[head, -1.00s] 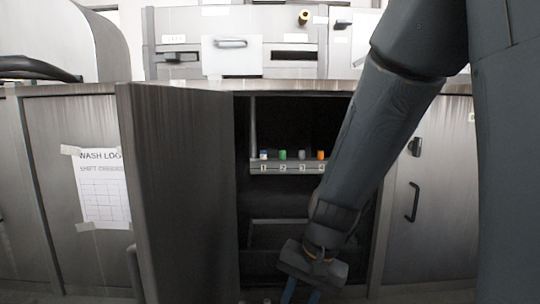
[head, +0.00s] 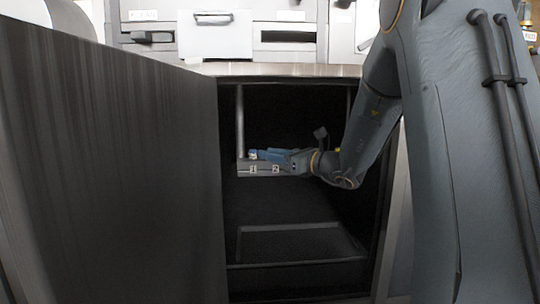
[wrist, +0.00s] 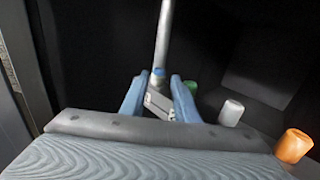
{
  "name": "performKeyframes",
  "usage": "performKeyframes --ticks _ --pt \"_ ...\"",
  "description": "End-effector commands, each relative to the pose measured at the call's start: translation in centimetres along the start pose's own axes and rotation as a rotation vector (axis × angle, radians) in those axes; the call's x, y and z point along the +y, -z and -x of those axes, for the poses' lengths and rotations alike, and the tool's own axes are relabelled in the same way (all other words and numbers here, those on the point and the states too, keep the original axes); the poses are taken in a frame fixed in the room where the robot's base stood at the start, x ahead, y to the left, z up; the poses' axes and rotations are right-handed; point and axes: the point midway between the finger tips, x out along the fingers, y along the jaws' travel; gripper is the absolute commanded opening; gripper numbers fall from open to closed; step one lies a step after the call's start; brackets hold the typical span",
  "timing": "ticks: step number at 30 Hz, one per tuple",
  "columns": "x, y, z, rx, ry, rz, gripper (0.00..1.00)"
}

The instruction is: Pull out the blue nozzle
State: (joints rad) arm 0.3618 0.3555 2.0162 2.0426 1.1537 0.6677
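The blue nozzle (wrist: 158,72) stands at the far end of the rack, by a grey upright post, in the wrist view. In the head view it (head: 253,155) shows only as a small spot above label 1. My gripper (wrist: 157,88) is open, with one blue finger on each side of the nozzle and a gap between them. In the head view my gripper (head: 271,155) reaches in from the right at rack height. The rack (head: 246,168) bears number labels; its right part is hidden by my gripper.
A green nozzle (wrist: 192,85) is just right of my right finger. A white nozzle (wrist: 231,112) and an orange nozzle (wrist: 293,146) stand nearer. The open cabinet door (head: 120,150) fills the left. A dark tray (head: 290,243) lies lower in the cabinet.

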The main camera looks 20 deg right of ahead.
Motion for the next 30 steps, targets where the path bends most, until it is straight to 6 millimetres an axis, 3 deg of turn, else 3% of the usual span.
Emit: performKeyframes --ticks 16,29,30 --pt "0.1 -0.1 -6.7 -0.002 -0.001 -0.002 0.28" --pt "0.0 0.0 -7.7 -0.002 0.001 -0.001 0.28" --pt "0.0 0.0 -7.7 -0.002 0.001 -0.001 0.23"
